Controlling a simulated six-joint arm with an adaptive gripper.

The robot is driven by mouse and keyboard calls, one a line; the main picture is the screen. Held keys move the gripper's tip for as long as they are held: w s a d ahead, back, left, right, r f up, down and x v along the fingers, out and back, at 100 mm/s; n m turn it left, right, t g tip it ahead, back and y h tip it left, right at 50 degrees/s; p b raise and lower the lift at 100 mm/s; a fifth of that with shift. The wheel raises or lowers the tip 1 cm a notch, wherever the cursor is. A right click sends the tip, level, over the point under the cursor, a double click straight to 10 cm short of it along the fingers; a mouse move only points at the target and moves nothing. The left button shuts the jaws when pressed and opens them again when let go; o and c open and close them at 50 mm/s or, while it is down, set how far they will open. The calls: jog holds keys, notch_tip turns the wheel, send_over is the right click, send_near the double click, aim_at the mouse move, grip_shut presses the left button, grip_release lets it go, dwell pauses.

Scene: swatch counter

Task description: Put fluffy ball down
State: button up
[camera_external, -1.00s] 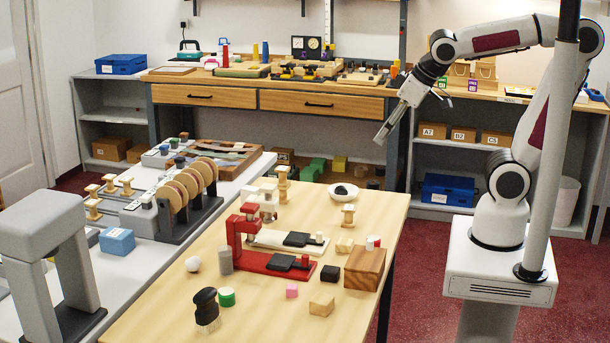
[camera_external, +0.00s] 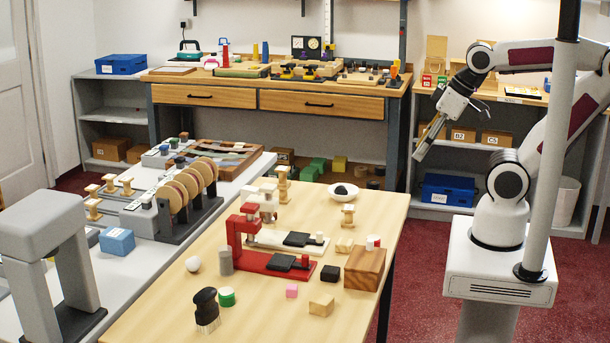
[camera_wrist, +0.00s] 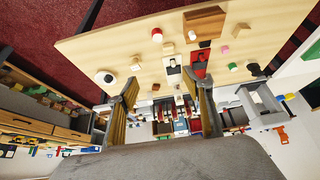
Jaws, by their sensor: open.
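A small white ball (camera_external: 193,264) rests on the left side of the wooden table, beside a grey cylinder; it may be the fluffy ball, but its texture is too small to tell. A dark round thing (camera_external: 341,190) sits in a white dish (camera_external: 352,195) at the table's far side; the dish also shows in the wrist view (camera_wrist: 101,80). My gripper (camera_external: 421,154) hangs beyond the table's far right corner, clear of everything on it. In the wrist view my gripper (camera_wrist: 163,95) has its fingers wide apart, with nothing held between them.
The wooden table (camera_external: 160,315) carries a red clamp stand (camera_external: 240,240), a wooden block (camera_external: 365,268), a black-handled brush (camera_external: 206,305) and several small blocks. A grey counter with a disc rack (camera_external: 187,200) adjoins on the left. The table's near left part is bare.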

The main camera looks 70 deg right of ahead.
jog(key=shift+w+r, duration=0.1)
jog(key=w+a+r, duration=0.1)
jog(key=w+a, duration=0.3)
jog(key=w, duration=1)
jog(key=w+a+r, duration=0.2)
jog(key=w+a, duration=0.2)
jog(key=w, duration=1.1)
jog(key=shift+n+g, duration=0.3)
jog(key=shift+g, duration=0.1)
jog(key=w+a+f, duration=0.2)
jog(key=w, duration=0.2)
jog(key=w+a+f, duration=0.3)
jog(key=w, duration=0.1)
jog(key=w+a+f, duration=0.3)
jog(key=w, duration=0.1)
jog(key=shift+w+a+f, duration=0.2)
jog(key=shift+a+f, duration=0.05)
send_near(193, 264)
jog(key=w+d, duration=0.2)
jog(key=shift+s+a+f, duration=0.1)
jog(key=shift+a+f, duration=0.05)
jog(key=shift+f, duration=0.55)
jog(key=shift+f, duration=0.15)
